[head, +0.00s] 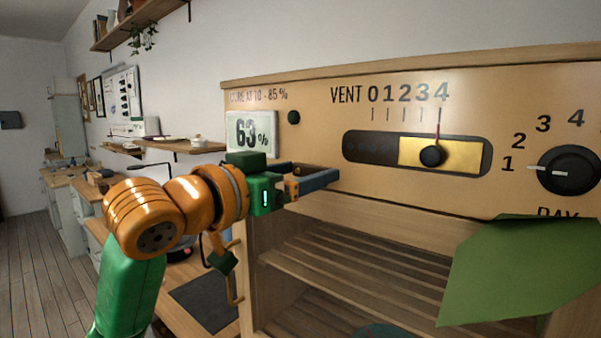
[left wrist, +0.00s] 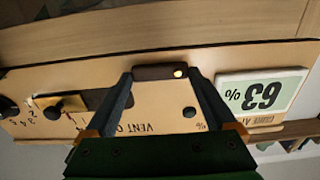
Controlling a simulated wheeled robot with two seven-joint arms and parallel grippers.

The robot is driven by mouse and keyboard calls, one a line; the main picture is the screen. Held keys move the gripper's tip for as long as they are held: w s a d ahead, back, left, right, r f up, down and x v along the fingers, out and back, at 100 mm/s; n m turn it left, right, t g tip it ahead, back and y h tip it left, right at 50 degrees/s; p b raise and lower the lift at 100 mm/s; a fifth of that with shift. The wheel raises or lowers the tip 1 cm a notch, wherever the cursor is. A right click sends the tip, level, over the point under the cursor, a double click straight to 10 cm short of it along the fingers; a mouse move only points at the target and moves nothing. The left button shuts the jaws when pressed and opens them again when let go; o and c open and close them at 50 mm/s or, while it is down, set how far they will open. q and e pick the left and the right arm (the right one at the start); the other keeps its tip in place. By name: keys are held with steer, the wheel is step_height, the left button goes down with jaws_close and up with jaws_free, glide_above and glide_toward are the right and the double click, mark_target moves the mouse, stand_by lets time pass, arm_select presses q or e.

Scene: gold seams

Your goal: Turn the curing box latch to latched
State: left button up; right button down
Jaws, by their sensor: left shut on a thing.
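The curing box (head: 300,90) is a light wooden cabinet with a wide front panel above an open slatted interior. My left gripper (head: 335,176) is at the lower left of this panel, below the vent slider. In the left wrist view, which is upside down, its fingertips (left wrist: 160,73) close on the two ends of a short dark brown bar, apparently the latch (left wrist: 152,73). The bar has a bright brass dot near one end and lies level along the panel's lower edge. In the head view my fingers hide the latch. My right gripper is not in view.
The vent slider knob (head: 432,156) is at 4. The day dial (head: 570,170) points to 1. A humidity display (head: 250,132) reads 63 %. A flat green shape (head: 520,270) covers the lower right front; I cannot tell what it is. Workbenches and shelves stand at left.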

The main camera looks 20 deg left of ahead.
arm_select(q)
steer(key=shift+m, duration=0.3)
steer(key=shift+w+a+f+m+p, duration=0.1)
steer(key=shift+a+f+m+p, duration=0.25)
steer(key=shift+m+p, duration=1.85)
steer(key=shift+w+a+f+m+p, duration=0.15)
steer(key=shift+f+m+p, duration=0.5)
steer(key=shift+m, duration=2.9)
steer(key=shift+w+a+f+m+p, duration=0.1)
steer(key=shift+a+f+m+p, duration=0.2)
steer(key=shift+m+p, duration=2)
steer(key=shift+a+m+b, duration=0.1)
steer(key=shift+m+b, duration=0.35)
steer(key=shift+m, duration=0.3)
steer(key=o, duration=1.1)
steer(key=shift+c, duration=0.2)
steer(key=shift+s, duration=0.1)
